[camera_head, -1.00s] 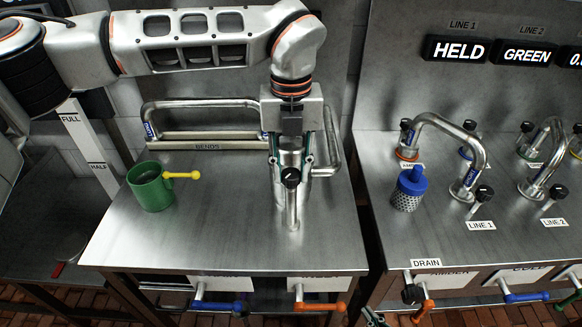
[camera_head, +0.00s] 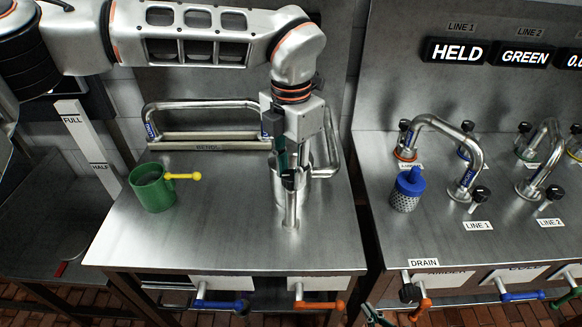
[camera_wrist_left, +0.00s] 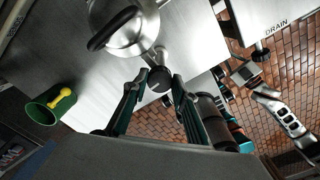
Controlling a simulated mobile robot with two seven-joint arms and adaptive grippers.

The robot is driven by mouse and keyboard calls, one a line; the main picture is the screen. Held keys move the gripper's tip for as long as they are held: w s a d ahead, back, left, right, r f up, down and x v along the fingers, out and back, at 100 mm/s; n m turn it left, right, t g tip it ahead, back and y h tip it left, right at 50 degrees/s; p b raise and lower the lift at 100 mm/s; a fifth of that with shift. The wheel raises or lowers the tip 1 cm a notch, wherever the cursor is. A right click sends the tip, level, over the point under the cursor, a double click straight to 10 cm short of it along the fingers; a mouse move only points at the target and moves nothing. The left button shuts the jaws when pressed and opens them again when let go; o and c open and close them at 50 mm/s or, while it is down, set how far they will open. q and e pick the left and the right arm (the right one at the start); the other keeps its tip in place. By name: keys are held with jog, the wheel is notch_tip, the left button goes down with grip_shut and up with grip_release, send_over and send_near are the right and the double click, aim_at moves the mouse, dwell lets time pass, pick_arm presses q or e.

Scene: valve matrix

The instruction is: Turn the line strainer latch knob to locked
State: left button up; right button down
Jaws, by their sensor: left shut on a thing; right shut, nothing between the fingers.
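A black knob (camera_wrist_left: 160,79) sits on a short steel stem in front of a round steel vessel (camera_wrist_left: 125,30) on the left bench. No label can be read on the knob. My left gripper (camera_head: 290,172) is at this knob, with its fingers around it and shut on it; they largely cover it in the head view. The left wrist view shows the knob between the two fingertips (camera_wrist_left: 159,82).
A green mug (camera_head: 152,188) with a yellow handle stands left on the bench. Steel bends (camera_head: 205,143) lie behind. A blue-topped mesh basket (camera_head: 408,188) and curved pipes (camera_head: 452,145) stand on the right bench. Coloured valve handles (camera_head: 318,304) stick out in front. The bench's middle front is clear.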

pick_arm(q)
jog(key=shift+o, duration=0.2)
jog(key=shift+m, duration=0.6)
jog(key=shift+c, duration=0.2)
jog(key=o, duration=1.1)
